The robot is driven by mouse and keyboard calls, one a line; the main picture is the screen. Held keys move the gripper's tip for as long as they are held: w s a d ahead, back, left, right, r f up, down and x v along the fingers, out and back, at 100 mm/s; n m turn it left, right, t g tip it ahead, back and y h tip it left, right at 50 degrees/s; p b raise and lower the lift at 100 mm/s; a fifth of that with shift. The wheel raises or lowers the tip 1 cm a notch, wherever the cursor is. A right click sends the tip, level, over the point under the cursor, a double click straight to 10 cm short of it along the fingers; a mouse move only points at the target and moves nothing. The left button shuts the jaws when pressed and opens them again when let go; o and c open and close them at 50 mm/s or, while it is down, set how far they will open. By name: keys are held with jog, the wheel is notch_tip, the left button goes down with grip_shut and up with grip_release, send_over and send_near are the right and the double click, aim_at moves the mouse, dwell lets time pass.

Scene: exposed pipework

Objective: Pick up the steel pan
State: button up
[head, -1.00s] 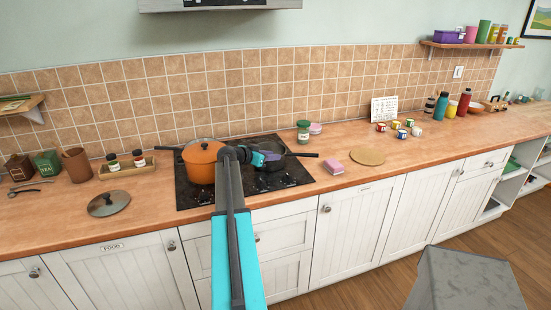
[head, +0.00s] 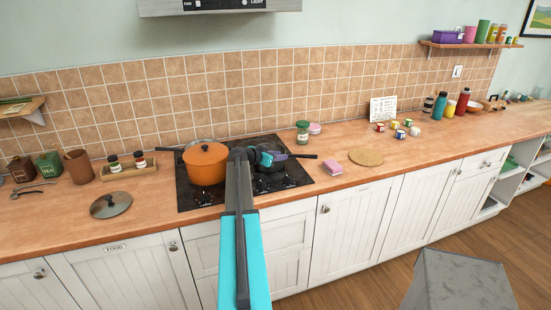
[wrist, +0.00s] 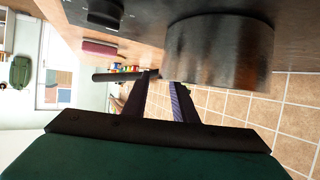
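My gripper (head: 285,157) is over the back of this pan, near the handle; my arm hides part of the pan. In the wrist view the pan's wall (wrist: 220,48) is large and close, and its handle (wrist: 118,75) runs to the left. My gripper's fingers (wrist: 163,80) are apart, with their tips near the handle's pan end. I cannot tell whether they touch it.
A green-lidded jar (head: 302,131) and a pink sponge (head: 333,167) are to the right. A loose lid (head: 110,205) lies left. The tiled wall is behind.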

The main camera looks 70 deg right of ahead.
dwell(0.5)
grip_shut()
dwell(1.3)
